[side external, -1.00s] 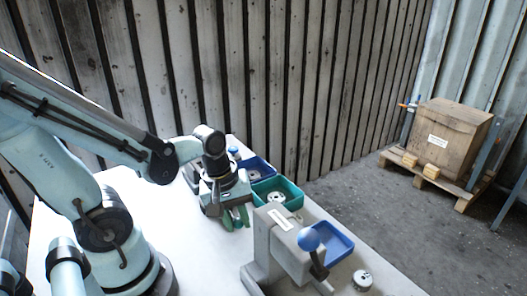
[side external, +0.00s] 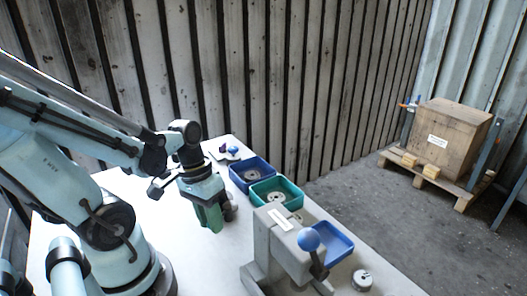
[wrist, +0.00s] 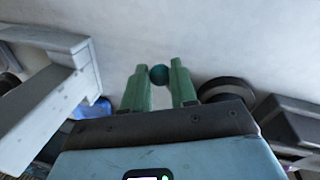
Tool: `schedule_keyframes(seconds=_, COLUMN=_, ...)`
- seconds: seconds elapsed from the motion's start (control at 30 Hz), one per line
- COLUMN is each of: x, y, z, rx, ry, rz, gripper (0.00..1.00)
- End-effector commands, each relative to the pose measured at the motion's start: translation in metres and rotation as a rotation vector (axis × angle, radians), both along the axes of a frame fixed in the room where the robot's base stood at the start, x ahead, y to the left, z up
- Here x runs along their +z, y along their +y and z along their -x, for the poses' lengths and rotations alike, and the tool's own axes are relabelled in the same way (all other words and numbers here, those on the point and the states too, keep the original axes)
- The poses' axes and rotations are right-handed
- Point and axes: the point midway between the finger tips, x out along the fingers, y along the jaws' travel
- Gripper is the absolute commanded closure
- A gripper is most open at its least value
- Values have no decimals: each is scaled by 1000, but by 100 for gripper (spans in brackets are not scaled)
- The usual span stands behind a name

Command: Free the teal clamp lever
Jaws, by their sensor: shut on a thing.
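My gripper (side external: 210,218), with green fingers, hangs low over the white table, left of the grey housing stand (side external: 268,238). In the wrist view, my gripper (wrist: 158,88) is closed around a dark teal ball (wrist: 158,74), which looks like the knob of the teal clamp lever. The rest of that lever is hidden, and I cannot tell whether it is attached to anything. In the side view the fingers hide the teal ball. A blue ball knob (side external: 308,238) on a dark stem stands on the housing, apart from my gripper. The housing also shows in the wrist view (wrist: 45,105).
A blue tray (side external: 266,165), a teal tray (side external: 298,192) and another blue tray (side external: 345,236) line the table's far edge. A small round metal part (side external: 362,280) sits at the front right. A dark round thing (wrist: 225,90) is close right of the fingers in the wrist view.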

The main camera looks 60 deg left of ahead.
Motion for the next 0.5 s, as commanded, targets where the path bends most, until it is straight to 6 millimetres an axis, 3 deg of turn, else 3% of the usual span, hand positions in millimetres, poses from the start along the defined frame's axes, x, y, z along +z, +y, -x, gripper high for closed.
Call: schedule_keyframes(seconds=0.5, x=0, y=29, z=9, rx=-407, ry=-1, rz=-5, gripper=100)
